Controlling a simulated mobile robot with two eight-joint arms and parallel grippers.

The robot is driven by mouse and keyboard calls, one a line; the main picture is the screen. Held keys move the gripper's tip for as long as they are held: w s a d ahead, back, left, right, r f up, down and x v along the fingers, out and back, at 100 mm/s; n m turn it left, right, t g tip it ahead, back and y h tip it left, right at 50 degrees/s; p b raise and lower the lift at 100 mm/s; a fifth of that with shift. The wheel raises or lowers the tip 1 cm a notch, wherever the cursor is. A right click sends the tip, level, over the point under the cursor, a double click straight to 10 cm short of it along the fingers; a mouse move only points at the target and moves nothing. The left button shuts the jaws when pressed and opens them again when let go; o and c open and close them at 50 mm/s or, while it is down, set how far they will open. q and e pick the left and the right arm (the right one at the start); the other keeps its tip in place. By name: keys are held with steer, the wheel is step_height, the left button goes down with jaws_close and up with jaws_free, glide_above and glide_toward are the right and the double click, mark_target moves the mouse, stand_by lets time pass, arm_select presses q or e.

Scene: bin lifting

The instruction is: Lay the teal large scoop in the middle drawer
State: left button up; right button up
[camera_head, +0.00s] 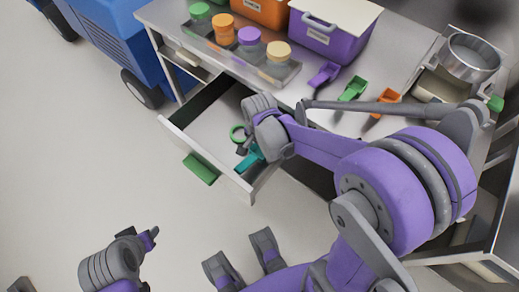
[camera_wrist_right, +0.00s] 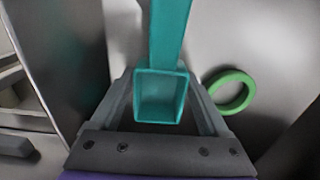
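The teal scoop (camera_head: 249,158) shows at the open drawer (camera_head: 208,152), just inside its front right corner. In the right wrist view the scoop (camera_wrist_right: 160,95) has its square bowl between my fingers and its handle running up the picture. My right gripper (camera_wrist_right: 160,82) appears shut on the bowl, with a finger along each side. In the head view my right gripper (camera_head: 262,143) is over the drawer, its fingers mostly hidden. I cannot tell whether the scoop touches the drawer floor. My left gripper (camera_head: 148,238) is low on the left, away from the drawer; its opening is unclear.
A green ring (camera_head: 237,132) lies in the drawer beside the scoop. The drawer has a green handle (camera_head: 201,168). On the counter are purple (camera_head: 325,75), green (camera_head: 353,88) and orange (camera_head: 386,97) scoops, bins, lidded jars and a metal pot (camera_head: 470,57).

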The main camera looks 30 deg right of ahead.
steer(key=shift+o, duration=1.2)
steer(key=shift+r, duration=0.3)
step_height(320, 180, up, 12)
steer(key=p, duration=0.2)
steer(key=shift+p, duration=0.4)
